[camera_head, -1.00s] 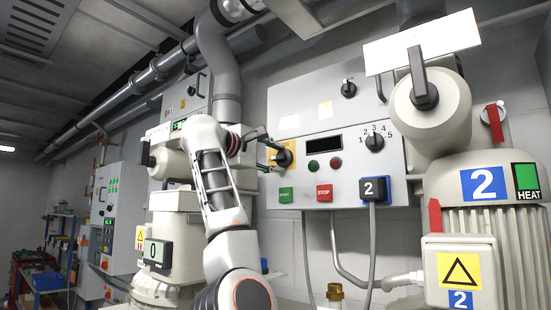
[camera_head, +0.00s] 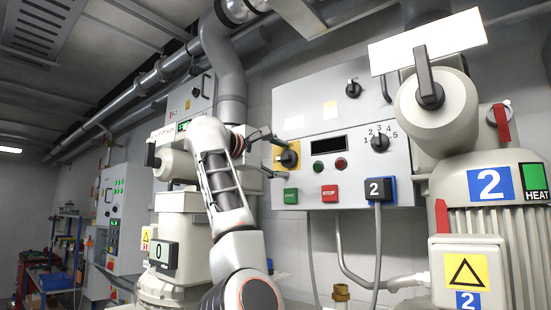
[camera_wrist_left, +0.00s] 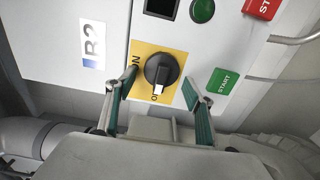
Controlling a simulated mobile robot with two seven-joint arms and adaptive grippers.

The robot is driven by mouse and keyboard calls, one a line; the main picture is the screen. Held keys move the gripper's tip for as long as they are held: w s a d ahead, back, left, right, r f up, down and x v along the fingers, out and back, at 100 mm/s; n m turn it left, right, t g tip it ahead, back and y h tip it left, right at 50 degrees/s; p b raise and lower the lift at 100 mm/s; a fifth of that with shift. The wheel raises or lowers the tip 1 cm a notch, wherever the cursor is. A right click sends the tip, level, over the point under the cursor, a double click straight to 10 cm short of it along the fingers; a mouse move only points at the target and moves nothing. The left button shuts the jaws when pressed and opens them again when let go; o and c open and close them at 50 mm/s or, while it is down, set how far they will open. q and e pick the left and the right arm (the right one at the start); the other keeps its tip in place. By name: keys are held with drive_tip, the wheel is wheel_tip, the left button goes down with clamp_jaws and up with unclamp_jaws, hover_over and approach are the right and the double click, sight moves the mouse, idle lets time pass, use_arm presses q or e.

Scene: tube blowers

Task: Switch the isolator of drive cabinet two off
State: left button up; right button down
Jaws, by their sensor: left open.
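The isolator is a black rotary knob (camera_head: 288,158) on a yellow plate, at the left side of the grey drive cabinet (camera_head: 310,95). The knob also shows in the left wrist view (camera_wrist_left: 162,68). Its white mark points down in that view, towards a partly hidden label starting with "O"; "ON" is at the plate's left edge. My left gripper (camera_head: 270,155) is open, with one finger above and one below the knob's level. In the left wrist view its green-padded fingers (camera_wrist_left: 160,88) stand either side of the knob, apart from it. My right gripper is not in view.
Below the knob are a green START button (camera_head: 291,195) and a red STOP button (camera_head: 330,193). A large machine marked 2 (camera_head: 490,184) stands at right; another machine (camera_head: 178,215) stands behind my left arm.

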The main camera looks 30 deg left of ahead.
use_arm(q)
drive_tip(key=s, duration=1.2)
drive_tip(key=shift+a, duration=0.45)
